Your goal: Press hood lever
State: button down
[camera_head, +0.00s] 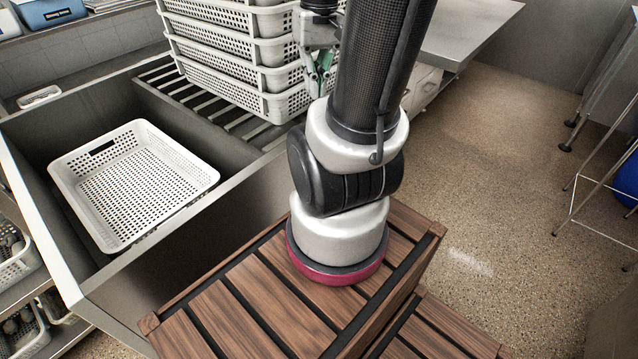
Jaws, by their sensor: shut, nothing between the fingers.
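My gripper (318,82) shows at the top centre, partly hidden behind my own dark arm. Its fingers point down and are shut with nothing held. It appears in front of the right side of the stacked white baskets (225,50); I cannot tell whether it touches them. I cannot make out a hood or a hood lever in this view.
A white perforated basket (135,185) sits empty in the sink (60,250) at left. The stack stands on a slatted rack (180,88). A metal counter (465,30) is behind at right. Wire-legged racks (590,190) stand far right. Speckled floor between is clear.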

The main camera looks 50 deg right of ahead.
jog(key=s+d+f+m+t+y, duration=0.1)
jog(key=d+f+m+y, duration=0.25)
jog(key=f, duration=0.55)
jog(key=d+f+m+t+y, duration=0.1)
jog(key=d+f+m+y, duration=0.2)
jog(key=f, duration=0.7)
jog(key=s+d+f+m+t+y, duration=0.15)
jog(key=d+f+m, duration=0.3)
jog(key=f, duration=0.45)
jog(key=w+d+f+t+h, duration=0.2)
jog(key=w+d+f+t, duration=0.2)
jog(key=f, duration=0.5)
jog(key=shift+w+d+f+n+h, duration=0.35)
jog(key=shift+w+d, duration=0.25)
jog(key=shift+w, duration=0.6)
jog(key=shift+t, duration=0.25)
jog(key=x, duration=1)
